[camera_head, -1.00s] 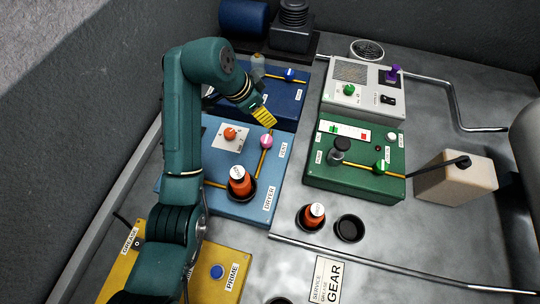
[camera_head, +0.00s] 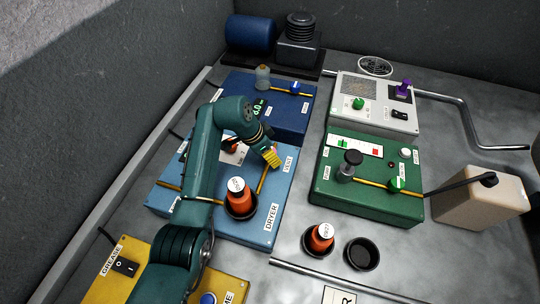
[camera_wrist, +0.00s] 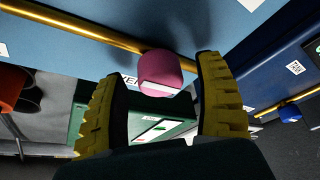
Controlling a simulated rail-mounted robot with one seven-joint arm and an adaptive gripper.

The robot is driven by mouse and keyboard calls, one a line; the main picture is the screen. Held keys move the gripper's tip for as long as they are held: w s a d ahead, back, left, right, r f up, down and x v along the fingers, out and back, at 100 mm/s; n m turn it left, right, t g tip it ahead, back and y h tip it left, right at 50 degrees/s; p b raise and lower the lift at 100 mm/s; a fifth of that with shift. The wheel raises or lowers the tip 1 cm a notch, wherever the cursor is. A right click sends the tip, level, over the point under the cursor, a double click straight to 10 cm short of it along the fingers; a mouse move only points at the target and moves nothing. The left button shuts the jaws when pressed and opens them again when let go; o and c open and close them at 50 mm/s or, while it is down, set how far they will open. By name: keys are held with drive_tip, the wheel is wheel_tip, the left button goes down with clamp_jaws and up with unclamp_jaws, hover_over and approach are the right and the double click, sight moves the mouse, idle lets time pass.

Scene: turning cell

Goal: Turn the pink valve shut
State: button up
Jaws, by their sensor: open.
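The pink valve (camera_wrist: 160,68) sits on a brass pipe on the light blue dryer panel (camera_head: 240,228). In the wrist view its knob, with a white stripe across its face, shows between my two yellow fingers. In the head view the valve is mostly hidden behind my gripper (camera_head: 271,157), with only a sliver of pink showing. My gripper is open, one finger on each side of the knob. Whether the fingertips reach fully around the knob is hard to tell.
An orange-red canister (camera_head: 238,198) stands in a black cup on the dryer panel near the pipe. The dark blue panel (camera_head: 240,92) with a bottle and blue valve lies behind. The green panel (camera_head: 365,205) is to the right, across a grey gap.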

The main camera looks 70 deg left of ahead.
drive_tip(key=shift+w+f, duration=0.15)
drive_tip(key=shift+f, duration=0.2)
drive_tip(key=c, duration=1.2)
